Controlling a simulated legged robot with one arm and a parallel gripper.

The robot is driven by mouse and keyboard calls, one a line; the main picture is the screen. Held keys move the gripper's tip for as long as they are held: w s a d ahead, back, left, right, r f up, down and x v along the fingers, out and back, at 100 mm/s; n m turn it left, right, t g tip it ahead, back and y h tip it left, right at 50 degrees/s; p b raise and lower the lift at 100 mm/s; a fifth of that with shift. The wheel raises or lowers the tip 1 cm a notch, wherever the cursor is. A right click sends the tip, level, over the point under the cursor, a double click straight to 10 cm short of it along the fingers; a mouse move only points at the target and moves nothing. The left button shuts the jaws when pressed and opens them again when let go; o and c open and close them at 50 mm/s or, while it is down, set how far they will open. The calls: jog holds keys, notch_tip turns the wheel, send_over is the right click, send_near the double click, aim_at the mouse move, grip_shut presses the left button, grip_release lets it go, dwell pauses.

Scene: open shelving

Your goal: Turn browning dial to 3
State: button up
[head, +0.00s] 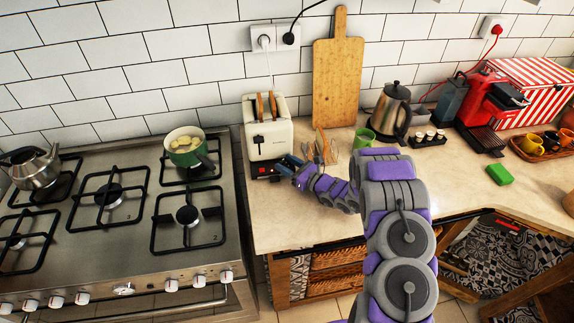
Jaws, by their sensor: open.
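A cream toaster (268,139) stands on the counter just right of the stove, with two slices of bread showing in its slots. A dark strip with a small red light runs along its lower front. The browning dial is too small or hidden to make out, so its setting cannot be read. My gripper (284,168) is at the toaster's lower front right corner, with my purple and grey arm reaching in from the right. It is open. Whether its fingers touch the toaster or the dial cannot be told.
A toast rack (327,147), green mug (364,138) and kettle (392,110) stand right of the toaster. A cutting board (337,75) leans on the wall behind. The stove (130,212) with a green pot (187,152) is left. The counter front (285,222) is clear.

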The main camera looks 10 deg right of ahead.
jog(key=shift+d, duration=0.25)
jog(key=shift+c, duration=0.6)
jog(key=shift+a, duration=0.4)
jog(key=c, duration=0.4)
grip_shut()
jog(key=shift+d, duration=0.1)
